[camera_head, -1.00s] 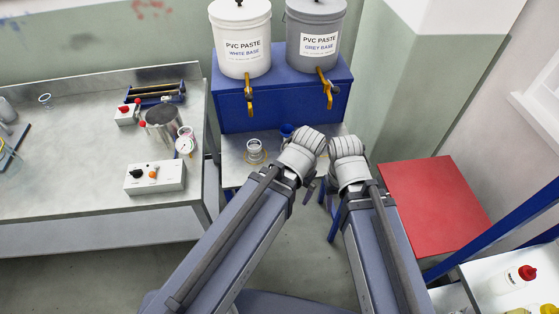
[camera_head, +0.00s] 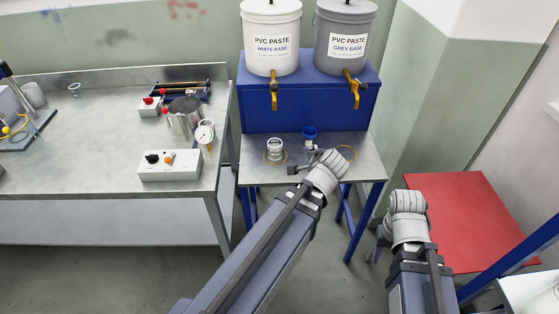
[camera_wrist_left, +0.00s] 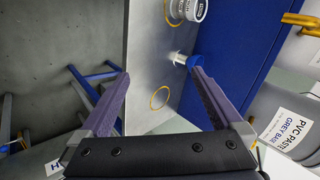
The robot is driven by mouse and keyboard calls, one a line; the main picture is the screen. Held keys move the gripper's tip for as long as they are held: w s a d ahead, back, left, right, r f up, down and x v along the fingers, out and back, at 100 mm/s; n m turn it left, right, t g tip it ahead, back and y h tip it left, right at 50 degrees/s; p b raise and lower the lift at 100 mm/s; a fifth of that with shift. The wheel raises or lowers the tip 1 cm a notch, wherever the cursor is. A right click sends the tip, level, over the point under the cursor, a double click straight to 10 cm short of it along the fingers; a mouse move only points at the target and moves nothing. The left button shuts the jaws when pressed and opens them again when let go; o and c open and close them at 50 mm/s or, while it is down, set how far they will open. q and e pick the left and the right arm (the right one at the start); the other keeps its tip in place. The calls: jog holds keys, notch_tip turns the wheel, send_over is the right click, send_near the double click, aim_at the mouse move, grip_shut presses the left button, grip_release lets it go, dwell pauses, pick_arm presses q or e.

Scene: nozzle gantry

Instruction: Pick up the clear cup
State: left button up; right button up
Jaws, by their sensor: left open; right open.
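A small clear-looking cup with a pale label (camera_head: 275,149) stands upright in the left yellow ring on the small metal stand. Part of it shows at the top edge of the left wrist view (camera_wrist_left: 190,8). My left gripper (camera_head: 304,163) is open and empty over the stand, to the right of the cup and apart from it. Its two fingers also show in the left wrist view (camera_wrist_left: 158,78). My right gripper (camera_head: 378,243) is open, off the stand's right side, partly hidden by its own wrist.
A blue-topped piece (camera_head: 310,133) stands near the left gripper. The right yellow ring (camera_head: 345,153) looks empty. White (camera_head: 271,40) and grey (camera_head: 345,42) paste buckets sit on the blue box (camera_head: 305,108), with yellow taps. A bench (camera_head: 100,130) lies left, a red table (camera_head: 465,215) right.

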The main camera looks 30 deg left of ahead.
pick_arm(q)
jog(key=w+a+f+m+t+y+b, duration=0.1)
jog(key=w+a+f+m+t+b, duration=0.25)
jog(key=a+m+b, duration=0.5)
jog(key=w+a+f+m+t+y+b, duration=0.1)
jog(key=w+a+f+m+t+b, duration=0.15)
jog(key=a+m+t+b, duration=0.45)
jog(key=m+h+b, duration=0.3)
jog(key=m+b, duration=0.5)
send_near(277, 142)
jog(key=shift+w+a+r+n, duration=0.15)
jog(key=shift+w+a+r, duration=0.1)
jog(key=shift+w, duration=0.35)
jog(key=shift+w+a+r+n, duration=0.15)
jog(key=shift+w+a, duration=0.1)
jog(key=shift+w, duration=0.4)
jog(key=shift+s+a+f+m+h+b, duration=0.1)
jog(key=shift+f+m+h+b, duration=0.3)
jog(key=shift+m, duration=0.55)
jog(key=shift+x, duration=3.95)
jog(key=shift+c, duration=0.4)
grip_shut()
